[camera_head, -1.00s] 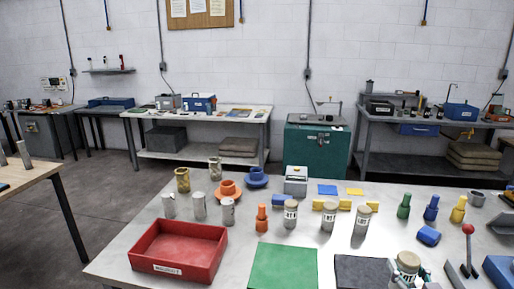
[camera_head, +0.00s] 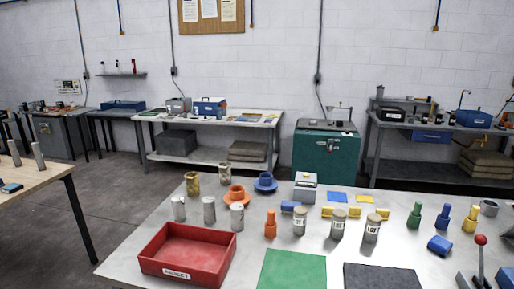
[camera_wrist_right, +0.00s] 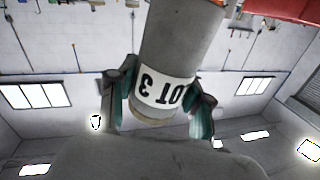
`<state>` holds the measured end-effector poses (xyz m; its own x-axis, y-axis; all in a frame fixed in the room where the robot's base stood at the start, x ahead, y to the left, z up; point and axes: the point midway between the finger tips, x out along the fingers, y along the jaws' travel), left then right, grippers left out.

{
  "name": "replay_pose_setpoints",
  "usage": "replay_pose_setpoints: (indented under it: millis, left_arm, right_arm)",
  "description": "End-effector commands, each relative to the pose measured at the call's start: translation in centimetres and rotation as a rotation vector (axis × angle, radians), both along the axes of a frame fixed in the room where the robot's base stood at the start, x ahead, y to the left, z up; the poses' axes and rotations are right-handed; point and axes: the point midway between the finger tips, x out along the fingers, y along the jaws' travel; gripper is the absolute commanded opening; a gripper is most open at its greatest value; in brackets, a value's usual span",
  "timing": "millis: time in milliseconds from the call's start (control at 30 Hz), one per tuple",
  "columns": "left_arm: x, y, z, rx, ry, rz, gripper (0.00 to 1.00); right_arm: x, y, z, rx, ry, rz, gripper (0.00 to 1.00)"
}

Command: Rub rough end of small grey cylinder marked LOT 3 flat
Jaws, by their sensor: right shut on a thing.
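In the right wrist view my right gripper (camera_wrist_right: 160,100) is shut on a grey cylinder (camera_wrist_right: 180,40) with a white label, which reads LOT 3 upside down in the picture. A tan band shows at its end near the label; its other end runs out of the top of the picture. Whether either end is rough cannot be told. In the head view a green mat (camera_head: 292,271) and a dark grey mat (camera_head: 380,278) lie at the table's front edge. Neither gripper shows there.
Three labelled tan-topped cylinders (camera_head: 338,224) stand behind the mats. A red tray (camera_head: 160,267) is at left, with plain grey cylinders (camera_head: 208,210) behind it. An orange peg (camera_head: 270,225), coloured pegs (camera_head: 414,215) and a red-knobbed lever (camera_head: 480,242) stand around.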

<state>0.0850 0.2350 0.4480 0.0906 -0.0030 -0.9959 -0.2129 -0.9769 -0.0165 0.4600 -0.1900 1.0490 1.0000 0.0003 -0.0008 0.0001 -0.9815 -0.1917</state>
Motion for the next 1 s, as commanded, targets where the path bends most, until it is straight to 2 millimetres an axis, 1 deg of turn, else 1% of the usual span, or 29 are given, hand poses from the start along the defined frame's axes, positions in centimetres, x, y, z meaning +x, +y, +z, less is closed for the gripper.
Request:
replay_pose_setpoints:
  millis: [33,200,400,533,600,700,1000]
  left_arm:
    - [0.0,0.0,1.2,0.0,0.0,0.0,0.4]
    - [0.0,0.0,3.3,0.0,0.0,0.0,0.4]
    - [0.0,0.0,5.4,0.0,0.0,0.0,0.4]
    - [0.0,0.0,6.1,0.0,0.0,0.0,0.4]
    - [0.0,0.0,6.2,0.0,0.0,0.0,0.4]
    - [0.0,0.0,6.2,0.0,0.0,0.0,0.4]
    - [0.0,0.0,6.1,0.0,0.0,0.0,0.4]
  right_arm:
    - [0.0,-0.1,0.7,0.118,-0.001,-0.004,0.0]
    - [0.0,0.0,0.8,0.539,-0.003,-0.004,0.0]
    - [0.0,-0.1,0.8,1.006,-0.004,-0.003,0.0]
    - [0.0,-0.1,0.6,1.259,-0.005,-0.003,0.0]
    - [0.0,0.0,0.4,1.342,-0.006,-0.003,0.0]
    - [0.0,0.0,0.2,1.391,-0.006,-0.003,0.0]
    - [0.0,0.0,0.2,1.388,-0.006,-0.002,0.0]
